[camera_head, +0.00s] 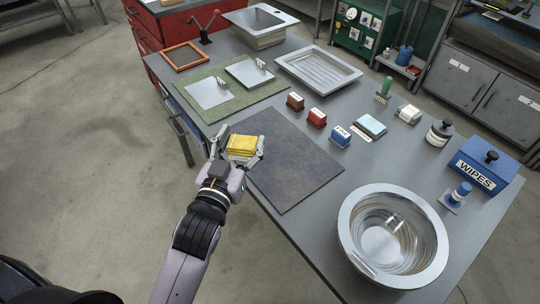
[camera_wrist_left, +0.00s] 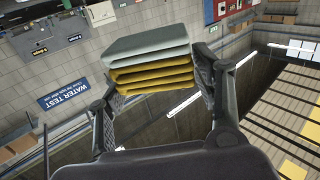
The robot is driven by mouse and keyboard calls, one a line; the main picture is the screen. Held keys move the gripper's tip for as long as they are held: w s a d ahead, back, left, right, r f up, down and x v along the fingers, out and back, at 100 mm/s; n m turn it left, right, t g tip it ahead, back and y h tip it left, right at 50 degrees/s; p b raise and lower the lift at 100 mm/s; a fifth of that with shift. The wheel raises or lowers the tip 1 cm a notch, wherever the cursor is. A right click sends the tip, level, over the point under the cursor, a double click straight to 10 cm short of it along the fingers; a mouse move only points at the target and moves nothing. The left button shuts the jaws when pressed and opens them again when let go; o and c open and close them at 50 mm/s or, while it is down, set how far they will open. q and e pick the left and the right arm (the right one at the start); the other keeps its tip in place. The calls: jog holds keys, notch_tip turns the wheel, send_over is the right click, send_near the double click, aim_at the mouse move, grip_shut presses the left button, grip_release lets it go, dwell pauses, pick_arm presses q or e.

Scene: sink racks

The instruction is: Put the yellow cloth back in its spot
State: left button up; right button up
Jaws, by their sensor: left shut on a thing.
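My left gripper (camera_head: 241,150) is shut on the folded yellow cloth (camera_head: 243,143), with one finger on each side of it. It holds the cloth over the left edge of the dark mat (camera_head: 297,178). In the left wrist view the cloth (camera_wrist_left: 150,78) shows as yellow folds between the fingers, with a pale grey-green layer at one face. A blue box labelled WIPES (camera_head: 478,172), with a black knob on top, stands at the table's right side. My right gripper is not in view.
A large steel bowl (camera_head: 351,238) stands near the front right. Brown (camera_head: 295,102), red (camera_head: 317,118) and blue (camera_head: 340,136) blocks line up behind the mat. A light blue folded pad (camera_head: 371,124) lies beside them. The mat's surface is clear.

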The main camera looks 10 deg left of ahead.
pick_arm(q)
jog(key=w+b, duration=0.1)
jog(key=w, duration=0.1)
jog(key=w+r+b, duration=0.1)
jog(key=w, duration=0.2)
jog(key=w+d+b, duration=0.1)
jog(key=w+b, duration=0.1)
jog(key=shift+w+r, duration=0.2)
jog(key=shift+r, duration=0.1)
notch_tip(320, 180, up, 2)
jog(key=b, duration=0.2)
send_over(260, 161)
jog(key=shift+y, duration=0.4)
notch_tip(260, 161, down, 14)
jog(key=shift+a+f+b, duration=0.1)
jog(key=shift+f+b, duration=0.1)
jog(key=shift+b, duration=0.9)
jog(key=shift+f+b, duration=0.45)
jog(key=shift+f, duration=1.85)
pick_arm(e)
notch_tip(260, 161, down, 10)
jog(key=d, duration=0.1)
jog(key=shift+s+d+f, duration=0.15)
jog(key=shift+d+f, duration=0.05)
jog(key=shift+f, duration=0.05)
pick_arm(q)
jog(key=shift+f, duration=0.1)
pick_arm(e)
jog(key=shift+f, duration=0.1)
